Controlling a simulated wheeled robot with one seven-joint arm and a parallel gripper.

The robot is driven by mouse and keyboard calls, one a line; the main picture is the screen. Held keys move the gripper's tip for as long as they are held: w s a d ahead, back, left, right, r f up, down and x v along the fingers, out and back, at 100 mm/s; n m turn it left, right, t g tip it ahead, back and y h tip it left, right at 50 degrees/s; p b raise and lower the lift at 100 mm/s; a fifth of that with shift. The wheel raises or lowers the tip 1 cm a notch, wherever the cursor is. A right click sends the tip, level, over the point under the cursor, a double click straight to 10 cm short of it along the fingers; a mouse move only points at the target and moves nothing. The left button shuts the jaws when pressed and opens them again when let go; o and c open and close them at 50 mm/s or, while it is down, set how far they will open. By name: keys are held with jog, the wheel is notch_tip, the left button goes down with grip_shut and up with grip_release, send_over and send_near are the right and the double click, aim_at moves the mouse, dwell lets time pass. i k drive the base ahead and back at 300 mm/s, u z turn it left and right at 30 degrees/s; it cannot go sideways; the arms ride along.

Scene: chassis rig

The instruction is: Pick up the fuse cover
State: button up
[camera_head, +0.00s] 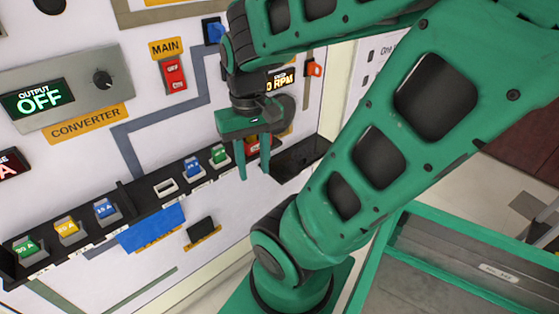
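My gripper (254,172) points down in front of the right part of a black fuse rail (137,202). Its two green fingers are apart, with a red piece visible between and behind them; I see nothing clearly held. No part is plainly marked as the fuse cover. A blue flat piece (151,228) with an orange label edge sits below the rail, left of my gripper. A small black block (201,230) is right of it, and a dark tray-like piece (303,157) is at the rail's right end, beside my gripper. I cannot tell which one is the cover.
The rail holds green (26,247), yellow (67,228) and blue (106,209) fuses and an empty-looking socket (166,187). Above are the red main switch (174,74) and the converter display (38,99). A green-edged grey bin (460,262) stands at lower right.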

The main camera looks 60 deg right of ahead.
aim_at(286, 166)
jog(key=u, duration=0.85)
jog(key=k, duration=1.55)
jog(key=z, duration=1.95)
jog(key=i, duration=1)
